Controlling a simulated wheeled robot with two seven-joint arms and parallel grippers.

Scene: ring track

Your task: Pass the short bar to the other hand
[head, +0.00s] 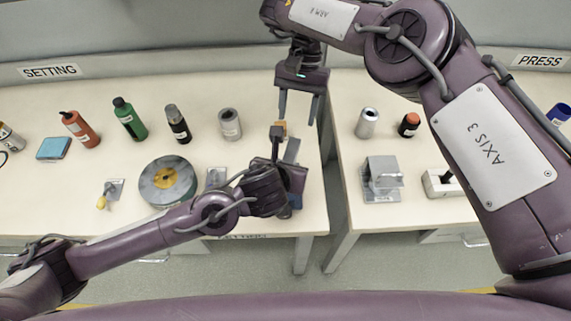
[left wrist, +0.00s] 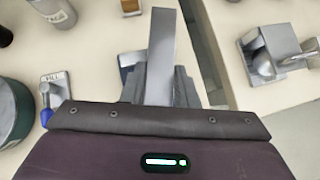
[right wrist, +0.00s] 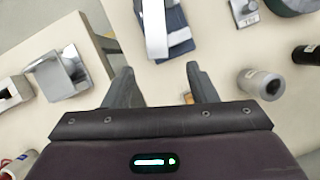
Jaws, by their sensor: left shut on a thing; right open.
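The short bar (head: 292,150) is a plain light-grey strip. My left gripper (head: 283,162) is shut on it. In the left wrist view the bar (left wrist: 162,45) stands out from between the left fingers (left wrist: 158,88), with its far end free. My right gripper (head: 299,108) is open and empty, pointing down above the bar's free end in the head view. In the right wrist view the bar (right wrist: 155,28) lies ahead of the open right fingers (right wrist: 161,83), in line with the gap between them and apart from them.
A blue item (right wrist: 178,30) lies beneath the bar. A small tan block (head: 282,128) stands near the table's right edge. A gap separates the left table (head: 310,210) from the right table (head: 345,215). Bottles, a grey cylinder (head: 230,124) and a round drum (head: 168,182) stand left; a metal fixture (head: 382,180) stands right.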

